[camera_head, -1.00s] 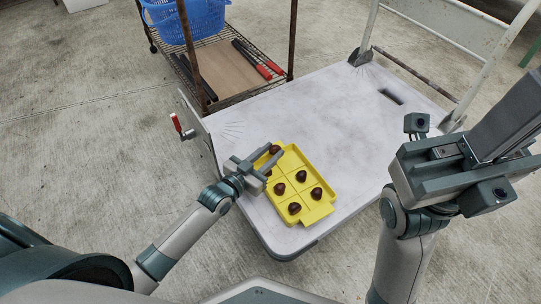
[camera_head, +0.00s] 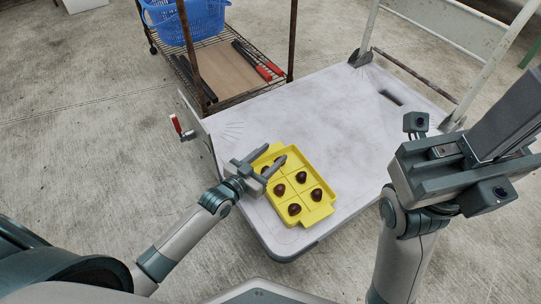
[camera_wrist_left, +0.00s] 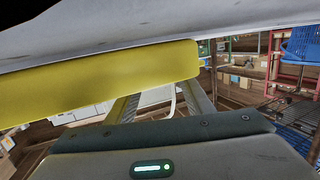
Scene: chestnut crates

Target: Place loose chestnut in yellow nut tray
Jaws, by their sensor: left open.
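The yellow nut tray (camera_head: 325,212) lies on the white deck with several dark brown chestnuts in its compartments, one of them a near-middle chestnut (camera_head: 301,177). My left gripper (camera_head: 276,153) is open over the tray's far left end, its fingers spread apart. The fingers hide part of that end, and a dark spot beneath them may be another chestnut. In the left wrist view the tray's yellow side (camera_wrist_left: 90,82) crosses in front of the open fingers; no chestnut shows there. My right gripper (camera_head: 490,150) is at the right, away from the tray; its jaw opening is unclear.
The white platform cart (camera_head: 330,110) has free deck behind and right of the tray. A wire-shelf rack (camera_head: 215,55) with a blue basket (camera_head: 190,20) and red-handled tools stands behind left. A red-handled clamp (camera_head: 177,125) sits at the deck's left edge.

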